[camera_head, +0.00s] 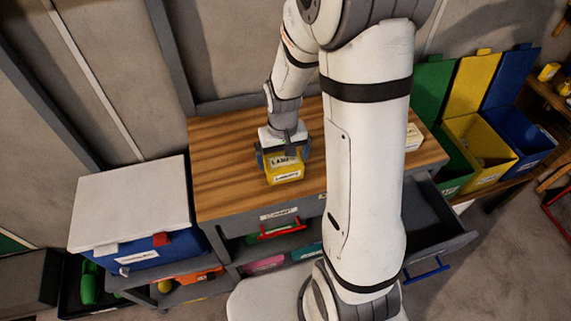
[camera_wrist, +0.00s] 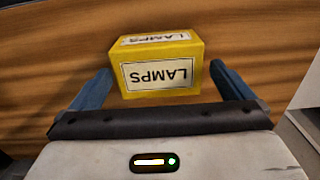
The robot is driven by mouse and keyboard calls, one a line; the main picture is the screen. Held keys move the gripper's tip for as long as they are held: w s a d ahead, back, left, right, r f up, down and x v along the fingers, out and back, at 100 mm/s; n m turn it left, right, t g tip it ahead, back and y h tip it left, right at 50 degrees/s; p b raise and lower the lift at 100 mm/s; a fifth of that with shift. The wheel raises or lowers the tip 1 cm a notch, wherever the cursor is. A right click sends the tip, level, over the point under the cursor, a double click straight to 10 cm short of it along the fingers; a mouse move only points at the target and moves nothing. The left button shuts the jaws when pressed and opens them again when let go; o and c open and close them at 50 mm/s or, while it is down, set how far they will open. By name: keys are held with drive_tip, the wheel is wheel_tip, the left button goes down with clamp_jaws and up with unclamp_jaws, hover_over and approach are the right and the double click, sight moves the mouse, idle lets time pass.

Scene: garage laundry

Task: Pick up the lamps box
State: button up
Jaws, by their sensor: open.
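The lamps box (camera_head: 284,176) is small and yellow with white labels, and it sits on the wooden top of a workbench (camera_head: 225,150). In the wrist view the box (camera_wrist: 201,57) shows the word LAMPS upside down on its near face. My gripper (camera_head: 284,158) is at the box from above, with its blue fingers apart. In the wrist view my gripper (camera_wrist: 160,85) has one finger on each side of the box.
A blue bin with a white lid (camera_head: 130,200) stands left of the bench. An open drawer (camera_head: 435,225) sticks out at the bench's right front. A small pale box (camera_head: 414,137) sits on the bench's right. Green, yellow and blue open bins (camera_head: 480,140) stand farther right.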

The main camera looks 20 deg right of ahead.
sight(284, 160)
drive_tip(key=shift+w+d+f+p, duration=0.15)
drive_tip(key=shift+f+p, duration=0.1)
drive_tip(key=shift+f, duration=0.95)
drive_tip(key=shift+w+f+p, duration=0.15)
drive_tip(key=shift+f+p, duration=0.1)
drive_tip(key=shift+f, duration=0.9)
drive_tip(key=shift+c, duration=0.4)
drive_tip(key=c, duration=0.7)
drive_tip(key=shift+r, duration=0.15)
